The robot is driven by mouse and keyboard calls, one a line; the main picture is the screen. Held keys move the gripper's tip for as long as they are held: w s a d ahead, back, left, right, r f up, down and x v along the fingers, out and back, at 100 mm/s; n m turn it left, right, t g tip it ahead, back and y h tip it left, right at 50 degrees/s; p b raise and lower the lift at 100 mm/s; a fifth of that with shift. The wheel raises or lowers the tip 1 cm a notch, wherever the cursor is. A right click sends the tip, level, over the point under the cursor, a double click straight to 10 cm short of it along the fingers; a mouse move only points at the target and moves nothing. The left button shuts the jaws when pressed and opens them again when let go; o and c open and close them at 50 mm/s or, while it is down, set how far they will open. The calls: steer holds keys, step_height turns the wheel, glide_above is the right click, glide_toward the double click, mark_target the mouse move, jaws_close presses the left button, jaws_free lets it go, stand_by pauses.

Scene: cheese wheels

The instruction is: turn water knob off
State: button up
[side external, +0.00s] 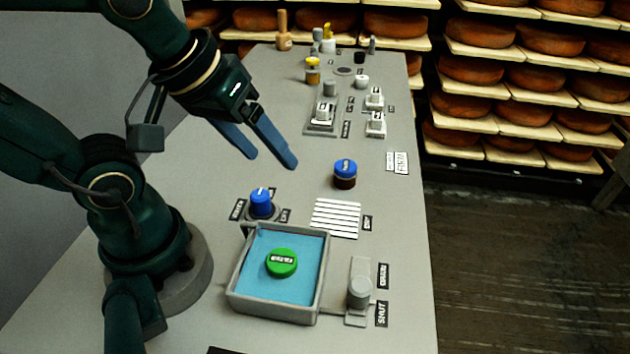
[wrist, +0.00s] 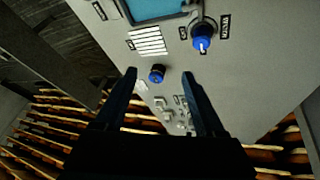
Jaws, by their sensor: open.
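The blue knob (side external: 261,204) stands on the grey table behind the basin, with small dark labels beside it. In the wrist view the blue knob (wrist: 202,40) is at the upper right, with a white pointer mark on it. My gripper (side external: 271,160) is open and empty, in the air above the table beyond the knob. In the wrist view my gripper's fingers (wrist: 159,74) are apart, and the knob lies ahead and to the right of them, untouched. The label text is too small to read surely.
A blue-lidded jar (side external: 345,174) stands right of the knob. A white slatted rack (side external: 335,217) and a grey basin (side external: 233,297) holding a green-lidded item (side external: 281,263) are nearby. A grey lever (side external: 359,290) stands at front right. Several small items stand at the far end.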

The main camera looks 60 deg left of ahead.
step_height(320, 180, down, 4)
steer(key=w+a+n+g, duration=0.2)
steer(key=a+n, duration=0.1)
steer(key=n, duration=0.4)
steer(key=n+g, duration=0.3)
steer(key=n, duration=0.1)
glide_above(259, 194)
steer(key=f, duration=0.4)
steer(key=shift+w+d+f, duration=0.2)
steer(key=shift+f, duration=0.15)
steer(key=shift+s+a+f, duration=0.2)
steer(key=shift+f, duration=2.6)
jaws_close()
